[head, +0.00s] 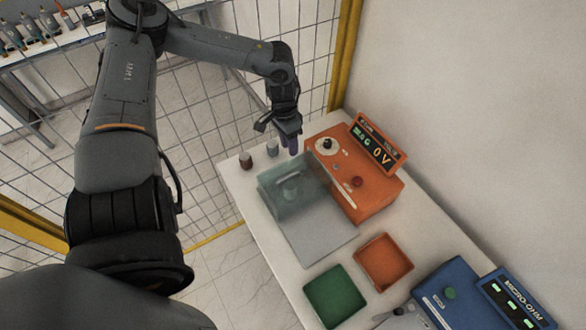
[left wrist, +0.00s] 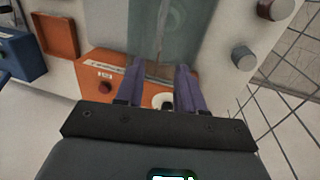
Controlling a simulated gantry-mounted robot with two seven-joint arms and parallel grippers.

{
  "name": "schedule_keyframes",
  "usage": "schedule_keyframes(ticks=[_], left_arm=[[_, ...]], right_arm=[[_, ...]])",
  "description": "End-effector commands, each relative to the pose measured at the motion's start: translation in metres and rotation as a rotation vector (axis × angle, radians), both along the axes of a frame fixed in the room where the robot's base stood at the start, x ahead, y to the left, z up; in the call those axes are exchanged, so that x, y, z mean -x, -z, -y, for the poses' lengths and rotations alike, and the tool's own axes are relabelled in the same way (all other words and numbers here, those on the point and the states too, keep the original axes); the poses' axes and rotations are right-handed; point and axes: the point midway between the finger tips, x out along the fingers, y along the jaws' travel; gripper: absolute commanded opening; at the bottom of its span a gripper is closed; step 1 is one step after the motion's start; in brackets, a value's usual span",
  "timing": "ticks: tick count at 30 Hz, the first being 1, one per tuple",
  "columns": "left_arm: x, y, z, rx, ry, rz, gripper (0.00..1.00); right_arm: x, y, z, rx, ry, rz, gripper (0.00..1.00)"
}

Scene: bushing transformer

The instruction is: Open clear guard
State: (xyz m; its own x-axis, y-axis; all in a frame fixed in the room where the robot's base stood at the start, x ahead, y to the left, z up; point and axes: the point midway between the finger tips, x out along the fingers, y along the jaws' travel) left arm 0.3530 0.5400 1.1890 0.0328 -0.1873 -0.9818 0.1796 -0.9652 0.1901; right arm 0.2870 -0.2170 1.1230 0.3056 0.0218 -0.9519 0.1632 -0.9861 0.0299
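The clear guard (head: 292,190) is a greenish see-through cover beside the orange unit with the 0 V display (head: 365,185). It stands over one end of a grey plate (head: 318,238), and a round grey shape shows through it. In the left wrist view the guard (left wrist: 165,32) is just beyond my fingers. My left gripper (head: 290,143) is at the guard's far end, near the orange unit's corner. In the left wrist view my left gripper (left wrist: 160,75) has its two purple fingers apart, with no object clearly held. Contact with the guard cannot be told. My right gripper is not seen.
Two small round pieces, one brown (head: 246,160) and one grey (head: 272,148), stand at the table's left edge. A green tray (head: 335,298), an orange tray (head: 384,262) and a blue micro-ohm unit (head: 450,292) are nearer. A wire fence and wall stand behind.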

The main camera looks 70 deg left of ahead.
Motion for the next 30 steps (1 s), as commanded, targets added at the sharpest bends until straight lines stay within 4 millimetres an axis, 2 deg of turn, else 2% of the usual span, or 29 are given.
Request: schedule_keyframes(ticks=[5, 21, 30], left_arm=[[0.000, 0.015, 0.003, 0.004, -0.001, 0.000, 0.38], [-0.002, 0.079, 0.016, 0.003, 0.001, -0.001, 0.38], [-0.004, 0.099, 0.020, 0.004, 0.001, 0.002, 0.38]], right_arm=[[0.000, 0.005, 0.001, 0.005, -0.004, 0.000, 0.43], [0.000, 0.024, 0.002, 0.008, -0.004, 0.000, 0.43], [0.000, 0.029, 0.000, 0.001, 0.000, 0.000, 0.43]])
